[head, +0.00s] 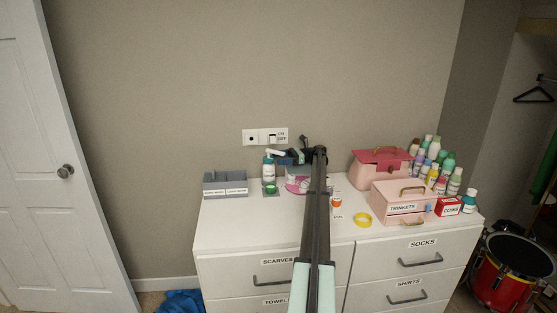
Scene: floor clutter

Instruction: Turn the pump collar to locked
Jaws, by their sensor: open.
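A pump bottle (268,173) with a white label and a white pump head stands upright at the back left of the white dresser top. Its collar, under the pump head, is too small here to tell which way it is turned. My gripper (286,157) is at the end of my arm, just right of the bottle's upper part, and is open. I cannot tell whether its fingers are around the collar or beside it. My arm hides part of the dresser top behind it.
A grey organiser (225,184) stands left of the bottle. A pink dish (297,186) lies right of it, partly behind my arm. A yellow ring (362,220), a trinkets box (402,202), a pink case (379,168) and several bottles (440,163) fill the right side.

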